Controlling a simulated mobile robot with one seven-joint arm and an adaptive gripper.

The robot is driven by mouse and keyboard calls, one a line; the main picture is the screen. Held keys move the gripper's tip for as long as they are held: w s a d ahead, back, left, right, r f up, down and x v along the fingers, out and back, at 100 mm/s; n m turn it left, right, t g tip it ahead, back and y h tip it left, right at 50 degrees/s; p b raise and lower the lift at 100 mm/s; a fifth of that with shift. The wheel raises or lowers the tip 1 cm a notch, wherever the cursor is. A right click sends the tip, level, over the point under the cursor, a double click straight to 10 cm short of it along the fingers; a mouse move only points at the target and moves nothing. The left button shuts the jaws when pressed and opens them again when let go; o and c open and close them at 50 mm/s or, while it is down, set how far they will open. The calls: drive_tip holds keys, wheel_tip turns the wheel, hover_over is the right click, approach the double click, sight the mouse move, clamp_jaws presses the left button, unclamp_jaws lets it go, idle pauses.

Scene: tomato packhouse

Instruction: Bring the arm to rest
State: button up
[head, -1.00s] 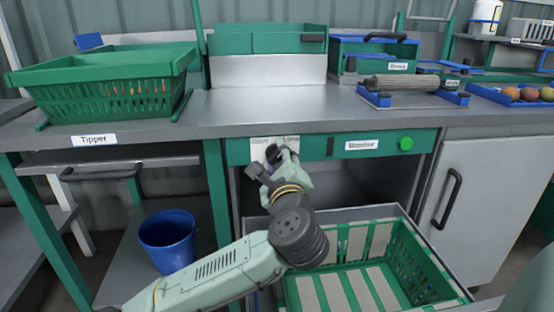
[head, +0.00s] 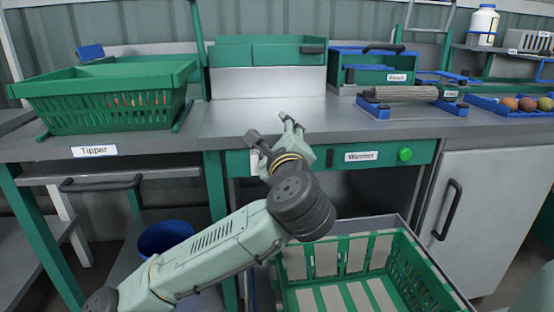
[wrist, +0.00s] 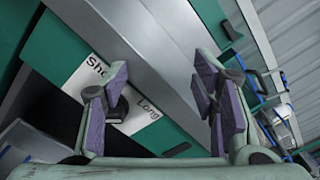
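My gripper (head: 272,132) is raised in front of the bench's front edge, at about worktop height, with my arm reaching up from the lower left. In the wrist view my gripper (wrist: 160,100) shows two purple-padded fingers set wide apart with nothing held between them. Beyond them are the bench edge and a white label plate (wrist: 92,75) reading "Sho…" and "Long". In the head view this plate (head: 255,163) is mostly hidden behind my gripper.
A green crate (head: 408,262) with slatted lining stands in an open drawer below. The tipper basket (head: 60,105) is at left, a blue bucket (head: 165,237) under it. A roller stand (head: 410,108) and a blue tray (head: 500,108) are at right. The worktop's middle (head: 260,112) is clear.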

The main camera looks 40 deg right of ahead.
drive_tip(key=shift+r, duration=1.1)
